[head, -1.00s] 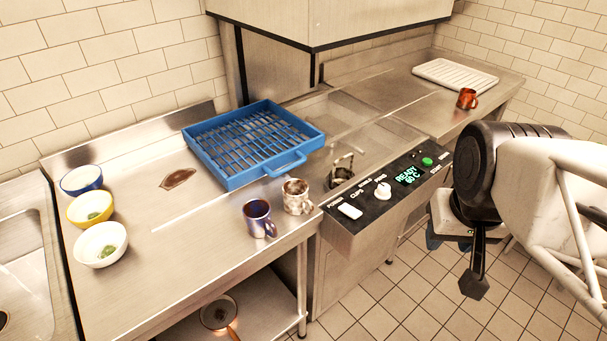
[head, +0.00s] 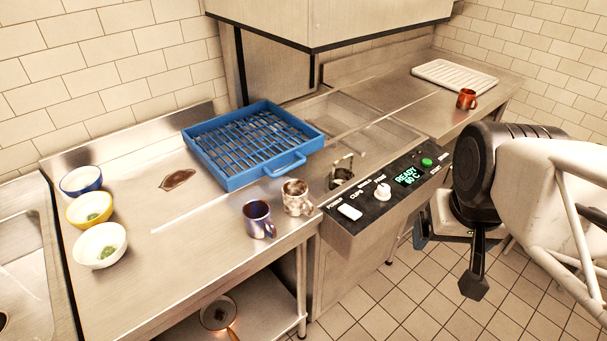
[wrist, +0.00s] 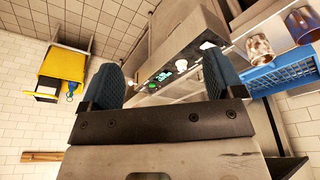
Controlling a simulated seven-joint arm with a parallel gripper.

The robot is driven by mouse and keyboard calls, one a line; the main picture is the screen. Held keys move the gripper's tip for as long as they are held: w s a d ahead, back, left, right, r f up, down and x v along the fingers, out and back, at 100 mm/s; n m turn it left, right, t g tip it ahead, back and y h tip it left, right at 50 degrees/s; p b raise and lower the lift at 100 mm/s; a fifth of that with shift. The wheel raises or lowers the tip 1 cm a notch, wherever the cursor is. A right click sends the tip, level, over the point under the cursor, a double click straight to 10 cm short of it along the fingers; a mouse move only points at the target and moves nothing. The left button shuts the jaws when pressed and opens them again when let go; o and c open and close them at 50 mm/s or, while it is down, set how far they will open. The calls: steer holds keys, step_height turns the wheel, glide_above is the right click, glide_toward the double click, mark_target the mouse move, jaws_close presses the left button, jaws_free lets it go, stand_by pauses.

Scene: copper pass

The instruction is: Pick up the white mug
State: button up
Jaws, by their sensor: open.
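The white mug (head: 297,197), mottled with brown stains, stands upright at the front right of the steel counter, beside the control panel. A dark blue mug (head: 258,219) stands close to its left. In the wrist view the white mug (wrist: 259,46) shows at the upper right, beside the blue mug (wrist: 302,25). My gripper (wrist: 163,76) is open and empty, its two dark blue fingers wide apart. In the head view it hangs right of the control panel, well away from the white mug, and is mostly hidden by my arm.
A blue rack (head: 236,178) lies behind the mugs. The machine's control panel (head: 372,200) lies between my gripper and the mugs. Bowls (head: 100,245) stand at the left. An orange mug (head: 466,99) and white tray (head: 454,76) are at the back right. A yellow container (wrist: 62,68) shows in the wrist view.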

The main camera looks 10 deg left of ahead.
steer(key=shift+o, duration=0.9)
steer(key=w+a+f+n+t, duration=0.1)
steer(key=w+f+n+t, duration=0.2)
steer(key=w, duration=0.8)
steer(key=w+a+n+t, duration=0.15)
steer(key=w+t, duration=0.25)
steer(key=w, duration=0.7)
steer(key=w+a+f+n+y, duration=0.5)
steer(key=a+n+y, duration=0.1)
steer(key=a+y, duration=0.15)
steer(key=s+a+f+n+g+y, duration=0.4)
steer(key=a+f+g+y, duration=0.1)
steer(key=a, duration=0.4)
steer(key=shift+a+f+y, duration=0.15)
steer(key=shift+y, duration=0.2)
